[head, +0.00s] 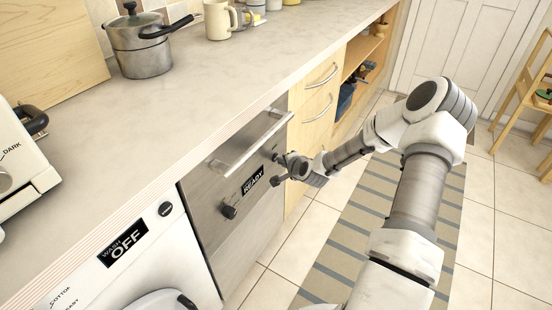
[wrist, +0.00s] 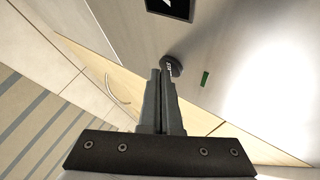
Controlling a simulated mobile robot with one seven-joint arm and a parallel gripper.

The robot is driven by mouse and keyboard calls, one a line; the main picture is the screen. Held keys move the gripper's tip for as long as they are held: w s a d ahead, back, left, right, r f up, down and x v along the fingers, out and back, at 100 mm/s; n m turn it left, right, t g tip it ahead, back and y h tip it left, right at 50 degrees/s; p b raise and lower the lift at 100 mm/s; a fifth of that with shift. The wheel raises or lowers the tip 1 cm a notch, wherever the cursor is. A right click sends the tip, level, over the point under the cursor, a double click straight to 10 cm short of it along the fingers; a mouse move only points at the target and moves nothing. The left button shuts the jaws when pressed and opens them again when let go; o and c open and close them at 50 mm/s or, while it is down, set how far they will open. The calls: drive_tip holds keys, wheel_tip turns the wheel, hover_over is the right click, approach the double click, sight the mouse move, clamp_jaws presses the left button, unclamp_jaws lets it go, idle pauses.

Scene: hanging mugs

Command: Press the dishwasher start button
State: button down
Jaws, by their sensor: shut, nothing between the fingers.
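The steel-fronted dishwasher (head: 236,183) stands under the counter, with a bar handle across its front and a dark display (head: 253,181) reading READY. In the wrist view a dark round button (wrist: 171,66) with small, unreadable white marking sticks out from the steel panel. A small green mark (wrist: 205,79) is to its right. My gripper (head: 280,160) is shut and empty at the right side of the dishwasher front. In the wrist view its fingertips (wrist: 160,74) are right beside the lower edge of the round button; I cannot tell whether they touch it.
A dark knob (head: 229,212) sticks out left of the display. The handle (head: 250,145) juts out above the controls. A white washing machine (head: 130,262) showing WASH OFF is at left, and wooden drawers (head: 318,95) are at right. A striped rug (head: 345,240) covers the floor in front.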

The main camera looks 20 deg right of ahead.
drive_tip(key=shift+w+a, duration=0.1)
idle(0.5)
drive_tip(key=shift+s+d, duration=0.5)
drive_tip(key=shift+s, duration=0.1)
drive_tip(key=s+d, duration=0.1)
drive_tip(key=s, duration=0.1)
drive_tip(key=s+d, duration=0.2)
idle(0.4)
idle(0.7)
